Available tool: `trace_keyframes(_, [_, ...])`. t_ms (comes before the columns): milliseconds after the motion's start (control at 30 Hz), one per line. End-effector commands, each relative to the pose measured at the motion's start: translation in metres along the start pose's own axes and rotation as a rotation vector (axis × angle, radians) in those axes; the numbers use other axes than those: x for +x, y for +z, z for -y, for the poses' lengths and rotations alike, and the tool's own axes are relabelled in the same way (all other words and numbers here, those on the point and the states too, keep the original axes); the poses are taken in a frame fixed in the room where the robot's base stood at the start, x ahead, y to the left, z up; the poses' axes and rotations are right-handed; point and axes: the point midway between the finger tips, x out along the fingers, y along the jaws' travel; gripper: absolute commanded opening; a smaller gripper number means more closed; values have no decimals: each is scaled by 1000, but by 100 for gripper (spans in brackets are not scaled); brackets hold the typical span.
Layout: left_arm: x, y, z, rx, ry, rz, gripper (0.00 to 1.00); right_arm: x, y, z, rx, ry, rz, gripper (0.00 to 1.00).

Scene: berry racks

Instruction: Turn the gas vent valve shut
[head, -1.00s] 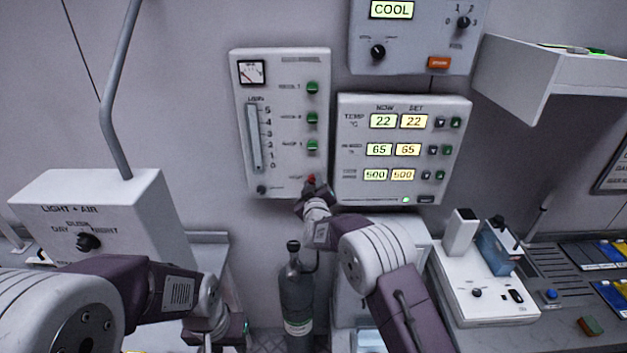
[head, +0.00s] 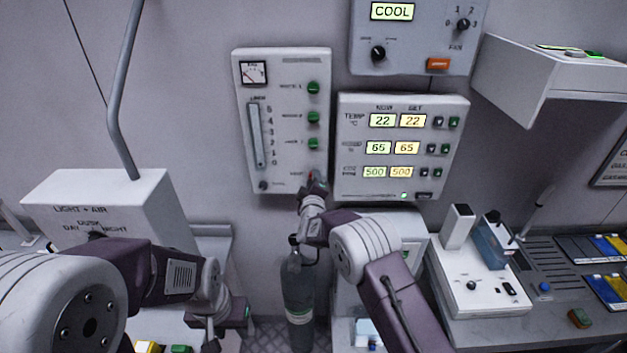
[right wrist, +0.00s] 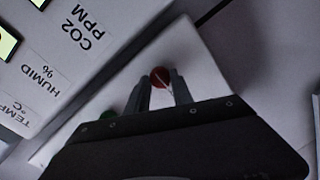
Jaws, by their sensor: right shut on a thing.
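The gas panel (head: 285,100) is a pale box on the wall with a gauge, a flow tube and a column of green valve knobs. The vent valve is a red knob at the bottom of that column; in the right wrist view the red knob (right wrist: 160,77) sits between my fingers. My right gripper (head: 316,182) is shut on it and hides most of it in the head view; it also shows in the right wrist view (right wrist: 160,88). My left gripper (head: 235,325) is low at the left, over the bench; its jaws are too unclear to read.
The climate panel (head: 345,150) is close to the right of my right gripper. A grey gas cylinder (head: 298,290) stands below it. The light and air box (head: 140,195) is at the left, and a bench with instruments (head: 480,300) is at the right.

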Motion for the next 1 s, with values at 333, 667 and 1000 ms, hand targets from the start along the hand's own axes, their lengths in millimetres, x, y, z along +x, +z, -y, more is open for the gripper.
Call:
trace_keyframes(333, [0,0,0,0,0,0,36,0,-1,0,-4,1,-2,0])
trace_keyframes(667, [0,0,0,0,0,0,36,0,0,0,-2,0,-1,49])
trace_keyframes(1000, [15,2,0,0,0,0,36,-29,0,4,-3,-1,-3,49])
